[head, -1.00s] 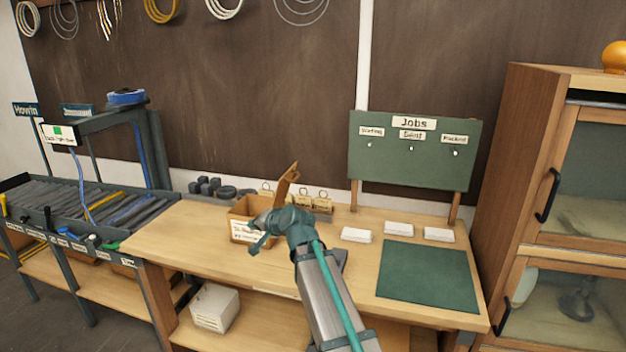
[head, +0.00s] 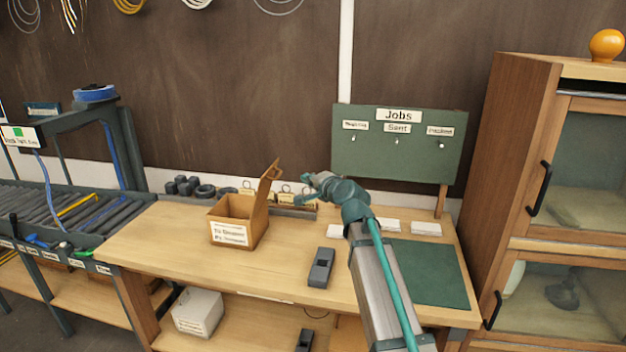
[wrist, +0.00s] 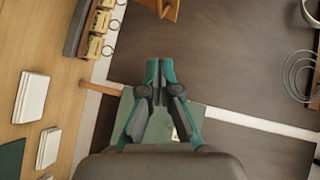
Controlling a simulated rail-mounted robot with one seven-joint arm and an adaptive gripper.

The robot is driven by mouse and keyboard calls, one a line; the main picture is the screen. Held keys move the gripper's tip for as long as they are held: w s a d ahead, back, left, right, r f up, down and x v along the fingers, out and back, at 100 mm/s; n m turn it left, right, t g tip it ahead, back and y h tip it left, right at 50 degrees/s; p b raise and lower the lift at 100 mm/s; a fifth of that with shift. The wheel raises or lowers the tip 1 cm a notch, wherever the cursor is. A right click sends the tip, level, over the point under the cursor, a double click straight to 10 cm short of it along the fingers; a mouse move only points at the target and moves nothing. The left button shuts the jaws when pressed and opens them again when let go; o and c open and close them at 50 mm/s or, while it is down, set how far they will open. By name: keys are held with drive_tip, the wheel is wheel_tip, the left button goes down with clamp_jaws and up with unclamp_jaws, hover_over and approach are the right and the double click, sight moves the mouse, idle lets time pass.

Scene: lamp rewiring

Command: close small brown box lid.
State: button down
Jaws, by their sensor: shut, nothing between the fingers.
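The small brown box (head: 240,230) stands on the wooden bench with a white label on its front. Its lid (head: 266,187) stands up, tilted, on the right side, so the box is open. In the wrist view a brown wooden piece at the top edge, probably the lid (wrist: 168,8), is partly cut off. My gripper (head: 303,190) is to the right of the lid, apart from it, in front of the tagged rack. In the wrist view my gripper (wrist: 160,64) is shut and its fingertips hold nothing.
A rack with tagged rings (head: 296,208) stands behind the gripper. White boxes (head: 425,228) and a green mat (head: 425,272) lie to the right, below the green Jobs board (head: 398,150). A dark block (head: 321,267) sits near the front edge. The bench between box and block is clear.

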drive_tip(key=w+a+f+p, duration=0.2)
drive_tip(key=w+a+p, duration=0.1)
drive_tip(key=w+a, duration=0.4)
drive_tip(key=shift+a+f, duration=0.25)
drive_tip(key=shift+a, duration=0.05)
drive_tip(key=shift+w, duration=0.15)
